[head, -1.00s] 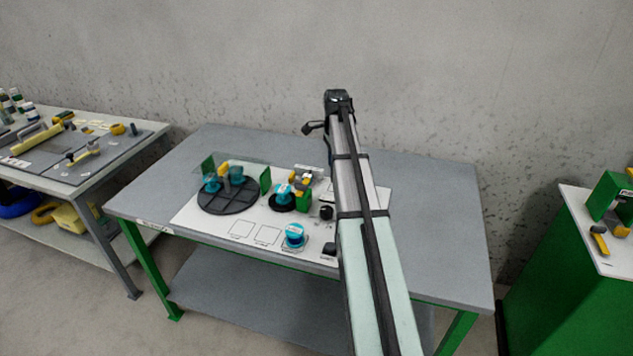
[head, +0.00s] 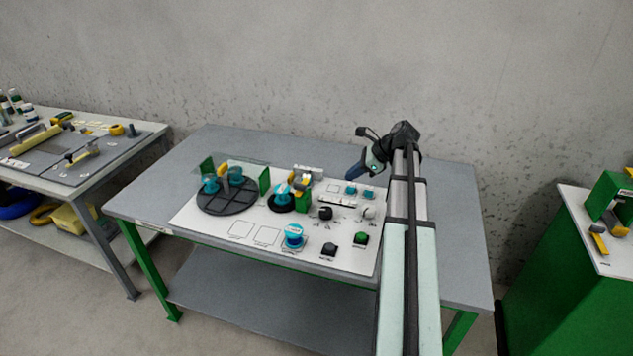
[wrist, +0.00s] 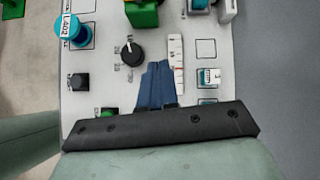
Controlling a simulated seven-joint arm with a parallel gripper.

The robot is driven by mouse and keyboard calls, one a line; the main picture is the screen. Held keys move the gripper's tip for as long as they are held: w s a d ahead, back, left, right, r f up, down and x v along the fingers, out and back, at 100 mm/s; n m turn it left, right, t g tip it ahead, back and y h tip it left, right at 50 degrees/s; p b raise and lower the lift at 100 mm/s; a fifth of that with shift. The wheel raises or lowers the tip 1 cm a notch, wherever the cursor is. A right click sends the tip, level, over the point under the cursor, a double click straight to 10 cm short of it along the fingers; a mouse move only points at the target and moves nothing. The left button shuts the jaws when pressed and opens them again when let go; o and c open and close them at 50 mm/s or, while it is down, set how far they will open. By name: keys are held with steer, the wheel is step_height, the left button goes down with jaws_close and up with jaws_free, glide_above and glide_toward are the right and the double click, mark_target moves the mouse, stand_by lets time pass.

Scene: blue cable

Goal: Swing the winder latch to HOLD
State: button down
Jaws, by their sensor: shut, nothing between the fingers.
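The winder seems to be the black round base with a blue spool (head: 281,196) near the middle of the white board. Beside it stands a green block (head: 304,199) with a yellow part (head: 297,180) on top, which may be the latch; its setting is too small to read. The wrist view shows only part of the green block (wrist: 141,13) at the top edge. My gripper (head: 354,173) is shut and empty, above the board's right side. In the wrist view its blue fingers (wrist: 158,68) point between a black knob and a white scale strip.
The black knob (wrist: 131,54), scale strip (wrist: 176,64), black button (wrist: 78,82) and green button (wrist: 108,112) surround my fingers. A labelled blue spool (head: 293,236) stands at the board's front. A dark turntable (head: 228,198) with blue spools is left. The table's right side is bare.

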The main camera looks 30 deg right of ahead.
mark_target(302, 192)
steer(key=shift+w+a+r+m+t, duration=0.2)
steer(key=shift+w+r+m+t, duration=0.35)
steer(key=shift+m, duration=0.25)
steer(key=shift+w, duration=0.1)
steer(key=x, duration=0.9)
steer(key=shift+a+f, duration=0.2)
steer(key=shift+a, duration=0.05)
steer(key=shift+w+a+f, duration=0.2)
steer(key=shift+w+a, duration=0.55)
steer(key=shift+w, duration=0.1)
steer(key=shift+w+a, duration=0.75)
